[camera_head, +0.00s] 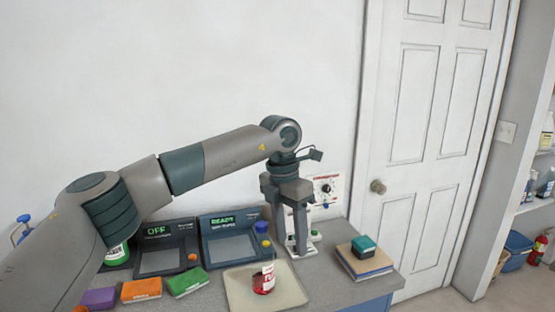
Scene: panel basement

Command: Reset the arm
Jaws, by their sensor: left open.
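My left arm reaches in from the left, across the counter. Its left gripper (291,232) points down over the back right of the counter, its fingers apart with nothing seen between them. It is above and just behind the beige tray (239,293) and in front of a white panel with a dial (327,191). A white device with small knobs (313,224) is partly hidden behind the fingers. My right gripper is not in view.
A red-labelled jar (264,280) stands on the tray. Two dark consoles read OFF (163,258) and READY (233,247). Orange (141,290), green (188,282) and purple (98,298) blocks lie in front. A book stack (364,263) is at right, near the counter's edge.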

